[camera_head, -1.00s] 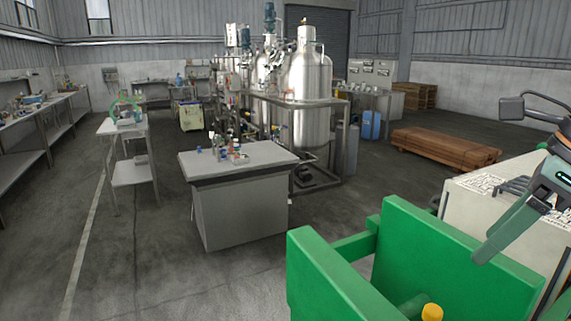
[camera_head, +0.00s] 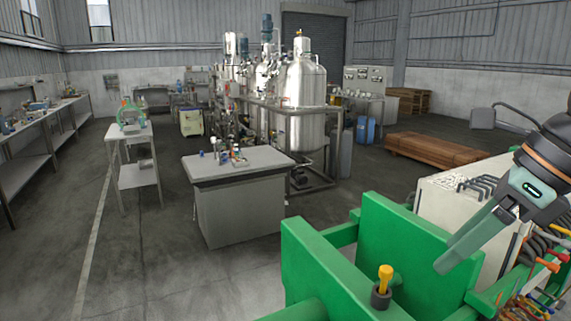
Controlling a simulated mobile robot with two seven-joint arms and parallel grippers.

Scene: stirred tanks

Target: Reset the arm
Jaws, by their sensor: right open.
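My right gripper (camera_head: 466,246) reaches in from the right edge. Its grey-green fingers point down and left, above the right end of a green structure (camera_head: 318,265) and in front of a white cabinet. The fingers look empty and hold nothing that I can see. The fingers overlap in this view, so the gap between them is hard to see. My left gripper is not in view.
A yellow-topped tool (camera_head: 385,278) stands upright by the green structure. A white cabinet (camera_head: 440,205) and tools with orange handles (camera_head: 547,265) are at the right. A grey table (camera_head: 240,205) stands ahead, before steel tanks (camera_head: 303,95).

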